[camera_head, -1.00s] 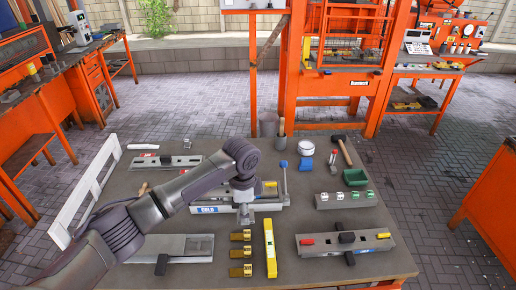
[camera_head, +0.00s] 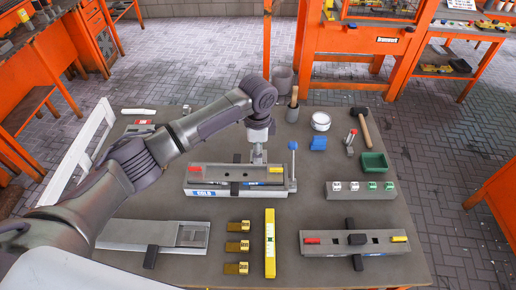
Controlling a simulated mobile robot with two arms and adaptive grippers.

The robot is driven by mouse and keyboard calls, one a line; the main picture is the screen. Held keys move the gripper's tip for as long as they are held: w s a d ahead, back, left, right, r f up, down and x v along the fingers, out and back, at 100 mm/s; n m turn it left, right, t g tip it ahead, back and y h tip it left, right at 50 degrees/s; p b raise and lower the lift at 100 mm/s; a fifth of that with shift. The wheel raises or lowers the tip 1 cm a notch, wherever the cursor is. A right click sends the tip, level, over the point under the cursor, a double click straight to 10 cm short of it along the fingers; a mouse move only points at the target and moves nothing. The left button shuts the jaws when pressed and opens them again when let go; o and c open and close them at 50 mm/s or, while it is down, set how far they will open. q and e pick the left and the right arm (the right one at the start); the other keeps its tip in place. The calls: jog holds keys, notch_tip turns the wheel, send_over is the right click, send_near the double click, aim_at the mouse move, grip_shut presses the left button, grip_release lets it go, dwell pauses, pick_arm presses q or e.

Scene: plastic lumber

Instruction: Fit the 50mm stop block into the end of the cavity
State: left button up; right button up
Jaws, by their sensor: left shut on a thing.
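My left gripper (camera_head: 258,156) points down at the back right of a grey mould (camera_head: 208,178) with a blue-and-white label, a red piece and a yellow piece on it. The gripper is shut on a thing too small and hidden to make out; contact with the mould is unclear. The cavity's inside is not clearly visible. My right gripper is not in view.
A blue-knobbed lever (camera_head: 292,146) stands at the mould's right end. A yellow level (camera_head: 270,244) lies right of the brass blocks.

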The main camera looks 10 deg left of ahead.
pick_arm(q)
jog(key=shift+w, duration=0.1)
jog(key=shift+a+f, duration=0.1)
jog(key=shift+f, duration=0.55)
notch_tip(320, 180, down, 5)
jog(key=shift+r+b, duration=0.1)
jog(key=shift+b, duration=0.75)
jog(key=shift+f, duration=0.35)
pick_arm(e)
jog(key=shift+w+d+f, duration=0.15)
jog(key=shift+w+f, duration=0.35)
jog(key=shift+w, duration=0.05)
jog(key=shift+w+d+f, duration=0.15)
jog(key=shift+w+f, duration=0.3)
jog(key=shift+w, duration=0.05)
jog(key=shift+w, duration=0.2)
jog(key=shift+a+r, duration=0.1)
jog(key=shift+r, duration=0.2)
pick_arm(q)
jog(key=shift+f, duration=0.1)
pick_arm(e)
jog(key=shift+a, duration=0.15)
pick_arm(q)
jog(key=shift+p, duration=0.4)
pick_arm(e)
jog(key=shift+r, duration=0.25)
pick_arm(q)
jog(key=shift+f, duration=0.4)
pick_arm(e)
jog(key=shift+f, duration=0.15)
